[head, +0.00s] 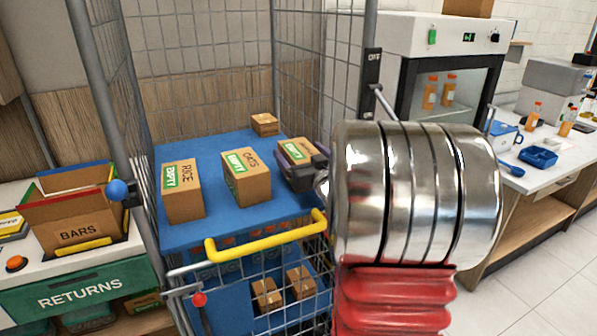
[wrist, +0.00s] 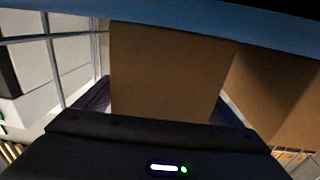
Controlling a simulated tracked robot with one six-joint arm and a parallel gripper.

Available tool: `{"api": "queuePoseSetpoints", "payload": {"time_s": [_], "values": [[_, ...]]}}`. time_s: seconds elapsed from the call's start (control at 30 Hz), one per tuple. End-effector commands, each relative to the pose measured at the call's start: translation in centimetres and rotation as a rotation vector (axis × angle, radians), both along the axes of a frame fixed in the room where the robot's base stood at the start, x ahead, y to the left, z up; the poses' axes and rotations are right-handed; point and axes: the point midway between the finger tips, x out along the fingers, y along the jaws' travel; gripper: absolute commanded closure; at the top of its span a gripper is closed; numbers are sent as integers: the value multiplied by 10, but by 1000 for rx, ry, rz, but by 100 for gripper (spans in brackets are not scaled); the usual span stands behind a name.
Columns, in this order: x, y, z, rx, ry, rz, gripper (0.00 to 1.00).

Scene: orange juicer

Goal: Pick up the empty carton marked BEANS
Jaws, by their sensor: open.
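A brown carton (head: 303,146) with a green EMPTY label stands at the right end of a row on the blue shelf (head: 215,148). My gripper covers part of it, and I cannot read its name. My gripper (head: 297,165) is open at this carton's near side. In the wrist view the carton (wrist: 168,70) fills the middle, with dark purple fingers of my gripper (wrist: 163,106) showing at its left and right. I cannot tell whether they touch it. The OATS carton (head: 251,183) and the RICE carton (head: 187,200) stand to its left, both labelled EMPTY.
A wire cage cart surrounds the shelf, with a yellow bar (head: 265,240) across its front. A small carton (head: 265,124) sits at the shelf's back. Another carton (wrist: 285,95) stands close on the right in the wrist view. A BARS carton (head: 80,225) is at left.

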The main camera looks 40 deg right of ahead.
Motion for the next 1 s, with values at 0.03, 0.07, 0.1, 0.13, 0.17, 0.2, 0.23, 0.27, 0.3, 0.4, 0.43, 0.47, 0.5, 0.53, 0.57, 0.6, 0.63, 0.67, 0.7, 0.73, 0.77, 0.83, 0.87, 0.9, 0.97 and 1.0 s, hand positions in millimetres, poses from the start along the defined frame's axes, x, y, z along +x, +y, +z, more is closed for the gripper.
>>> {"api": "queuePoseSetpoints", "payload": {"time_s": [0.03,0.07,0.1,0.13,0.17,0.2,0.23,0.27,0.3,0.4,0.43,0.47,0.5,0.53,0.57,0.6,0.63,0.67,0.7,0.73,0.77,0.83,0.87,0.9,0.97,1.0], "values": [[0,0,0,0,0,0,12],[0,0,0,0,0,0,12],[0,0,0,0,0,0,12],[0,0,0,0,0,0,12],[0,0,0,0,0,0,12],[0,0,0,0,0,0,12],[0,0,0,0,0,0,15],[0,0,0,0,0,0,17],[0,0,0,0,0,0,19],[0,0,0,0,0,0,26],[0,0,0,0,0,0,29],[0,0,0,0,0,0,31],[0,0,0,0,0,0,34],[0,0,0,0,0,0,36],[0,0,0,0,0,0,38],[0,0,0,0,0,0,41],[0,0,0,0,0,0,43],[0,0,0,0,0,0,45],[0,0,0,0,0,0,48],[0,0,0,0,0,0,50],[0,0,0,0,0,0,52],[0,0,0,0,0,0,57],[0,0,0,0,0,0,59],[0,0,0,0,0,0,62],[0,0,0,0,0,0,66],[0,0,0,0,-1,0,68]]}}
